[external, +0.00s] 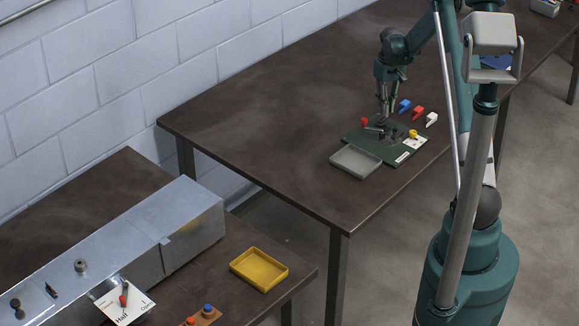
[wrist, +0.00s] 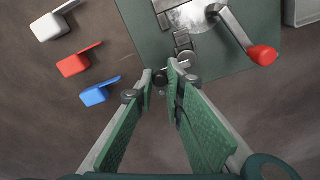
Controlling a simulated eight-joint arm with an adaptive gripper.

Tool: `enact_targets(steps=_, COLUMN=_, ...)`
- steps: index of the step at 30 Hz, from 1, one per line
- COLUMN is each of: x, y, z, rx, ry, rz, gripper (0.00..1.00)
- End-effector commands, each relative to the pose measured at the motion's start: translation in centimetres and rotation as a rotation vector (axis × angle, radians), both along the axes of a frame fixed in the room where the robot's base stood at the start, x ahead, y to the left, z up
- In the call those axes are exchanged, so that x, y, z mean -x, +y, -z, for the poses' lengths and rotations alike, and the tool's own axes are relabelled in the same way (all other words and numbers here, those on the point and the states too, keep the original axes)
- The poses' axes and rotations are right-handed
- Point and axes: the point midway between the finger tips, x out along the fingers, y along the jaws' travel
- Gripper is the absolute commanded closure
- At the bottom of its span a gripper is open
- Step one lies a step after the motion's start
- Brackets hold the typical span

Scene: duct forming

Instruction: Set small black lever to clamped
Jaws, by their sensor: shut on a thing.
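The small black lever (wrist: 160,82) appears as a dark knob by a metal clamp at the edge of the green fixture plate (wrist: 215,60). My gripper (wrist: 161,74) is shut on it, with the green-padded fingers on either side of the knob. Most of the lever is hidden by the fingers, and its setting cannot be read. In the external view my gripper (external: 385,112) points down over the green plate (external: 407,153) on the dark table, and the lever is too small to make out there.
A crank with a red knob (wrist: 263,55) stands right of my fingers. White (wrist: 50,27), red (wrist: 73,65) and blue (wrist: 95,96) pieces lie to the left. A grey tray (external: 356,161) adjoins the plate. A yellow tray (external: 259,269) and metal duct (external: 130,245) are on another table.

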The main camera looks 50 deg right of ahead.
Motion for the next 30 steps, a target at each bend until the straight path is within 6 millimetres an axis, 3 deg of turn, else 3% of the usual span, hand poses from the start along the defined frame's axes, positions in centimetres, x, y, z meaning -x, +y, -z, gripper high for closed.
enact_targets(steps=11, x=0.17, y=0.07, z=-0.02, rx=0.000, ry=0.001, rz=0.022, gripper=1.00)
enact_targets(steps=12, x=0.17, y=0.07, z=-0.02, rx=0.000, ry=0.001, rz=0.022, gripper=0.82)
enact_targets(steps=15, x=0.16, y=0.05, z=-0.02, rx=0.000, ry=0.001, rz=0.022, gripper=0.72)
enact_targets(steps=30, x=0.15, y=0.05, z=-0.63, rx=0.000, ry=0.000, rz=0.021, gripper=0.72)
